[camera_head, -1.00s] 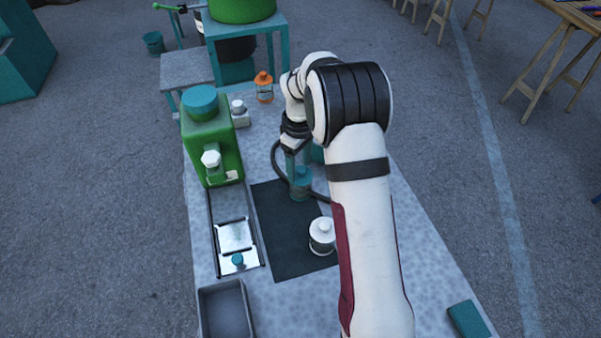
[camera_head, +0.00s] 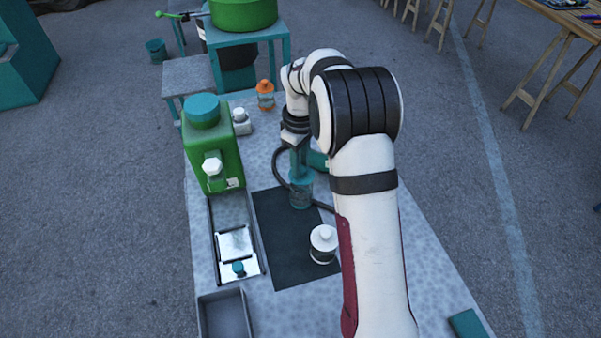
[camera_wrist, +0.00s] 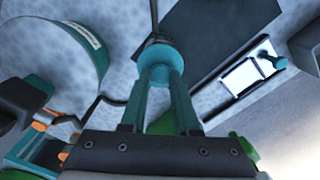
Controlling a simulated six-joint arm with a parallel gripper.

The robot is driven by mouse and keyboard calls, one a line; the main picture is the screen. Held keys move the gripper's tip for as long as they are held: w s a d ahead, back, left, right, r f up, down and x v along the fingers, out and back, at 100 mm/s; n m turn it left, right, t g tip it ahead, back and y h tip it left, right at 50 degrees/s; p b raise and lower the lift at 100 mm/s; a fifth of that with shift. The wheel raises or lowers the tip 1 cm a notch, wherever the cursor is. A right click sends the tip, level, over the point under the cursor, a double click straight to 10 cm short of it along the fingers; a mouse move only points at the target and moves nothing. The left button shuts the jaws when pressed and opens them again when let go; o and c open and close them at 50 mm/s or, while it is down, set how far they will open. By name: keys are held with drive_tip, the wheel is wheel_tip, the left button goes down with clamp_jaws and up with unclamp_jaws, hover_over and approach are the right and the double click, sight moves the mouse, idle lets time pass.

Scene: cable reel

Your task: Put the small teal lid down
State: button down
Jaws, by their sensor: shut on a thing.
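My gripper (camera_head: 301,172) points down over the far part of the dark mat (camera_head: 275,225), with its teal fingers shut. In the wrist view, the small teal lid (camera_wrist: 155,66) sits between the tips of my fingers. In the head view, a teal-grey jar-like shape (camera_head: 301,195) shows right below my fingertips, at the mat. The fingers and the lid have nearly the same colour, so the lid's edge is hard to pick out there. I cannot tell whether the lid touches what is below it.
A white-lidded jar (camera_head: 323,243) stands on the mat, nearer. A green machine (camera_head: 213,155) and a narrow tray with a metal plate (camera_head: 235,243) lie left. A grey bin (camera_head: 226,316) is front left. A black cable (camera_head: 277,165) curves beside my gripper. An orange lantern (camera_head: 265,95) stands behind.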

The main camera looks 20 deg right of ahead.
drive_tip(key=r, duration=0.5)
drive_tip(key=shift+s+a+r, duration=0.1)
drive_tip(key=shift+a+r, duration=0.1)
drive_tip(key=shift+r, duration=0.15)
drive_tip(key=s+a+f, duration=0.6)
drive_tip(key=s+a, duration=0.1)
drive_tip(key=a, duration=0.2)
drive_tip(key=f, duration=0.9)
drive_tip(key=shift+s+a+f, duration=0.1)
drive_tip(key=shift+s+f, duration=0.05)
drive_tip(key=shift+s, duration=0.2)
drive_tip(key=shift+f, duration=0.4)
drive_tip(key=c, duration=0.7)
unclamp_jaws()
drive_tip(key=shift+f, duration=0.1)
drive_tip(key=shift+o, duration=0.2)
